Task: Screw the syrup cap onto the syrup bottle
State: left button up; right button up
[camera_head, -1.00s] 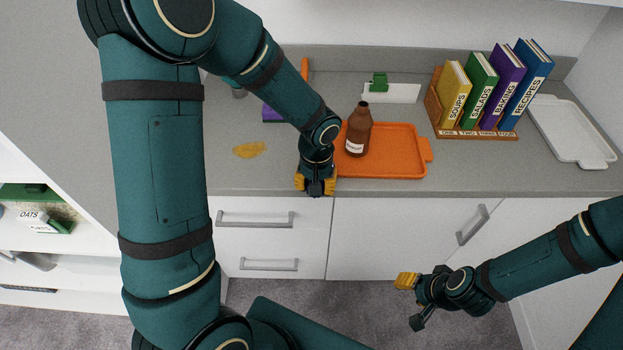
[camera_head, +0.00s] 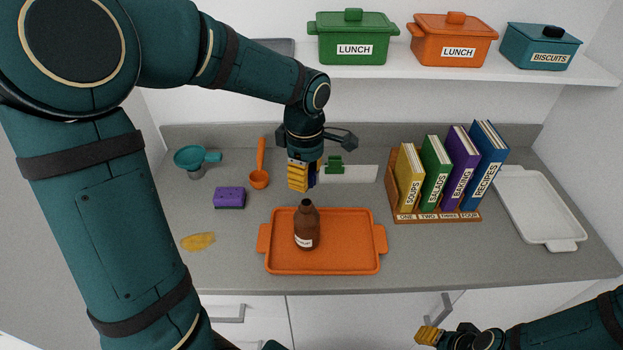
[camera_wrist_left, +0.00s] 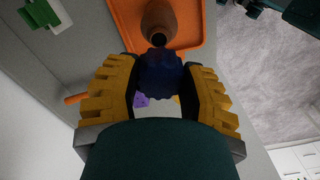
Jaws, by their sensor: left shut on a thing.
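The brown syrup bottle (camera_head: 307,232) stands upright on the orange tray (camera_head: 350,258), its neck bare. In the left wrist view its open mouth (camera_wrist_left: 158,40) shows just beyond the fingers. My left gripper (camera_head: 305,180) points down, above and behind the bottle in the head view. It is shut on the dark blue syrup cap (camera_wrist_left: 161,75), which shows between the yellow finger pads in the left wrist view. Cap and bottle look apart in the head view. My right gripper (camera_head: 430,336) is at the bottom edge, partly cut off, far from the bottle.
A purple sponge (camera_head: 229,198), an orange spoon (camera_head: 259,178), a teal strainer-like tool (camera_head: 196,158) and a yellow-brown patch (camera_head: 198,241) lie left. A book rack (camera_head: 440,216) and white tray (camera_head: 545,210) are right. A shelf (camera_head: 450,71) with lidded pots is above.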

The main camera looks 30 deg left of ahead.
aim_at(307, 203)
pick_arm(q)
jog(key=shift+w+a, duration=0.1)
jog(key=shift+w, duration=0.05)
jog(key=shift+s+r, duration=0.1)
jog(key=shift+s, duration=0.1)
jog(key=shift+w+f+b, duration=0.1)
jog(key=shift+f+b, duration=0.25)
jog(key=shift+f, duration=0.05)
notch_tip(307, 203, down, 4)
jog(key=b, duration=0.2)
jog(key=shift+r+b, duration=0.25)
jog(key=shift+b, duration=0.15)
jog(key=shift+f+b, duration=0.55)
jog(key=shift+f, duration=0.2)
jog(key=shift+f+b, duration=1.15)
jog(key=shift+f, duration=0.35)
jog(key=o, duration=0.9)
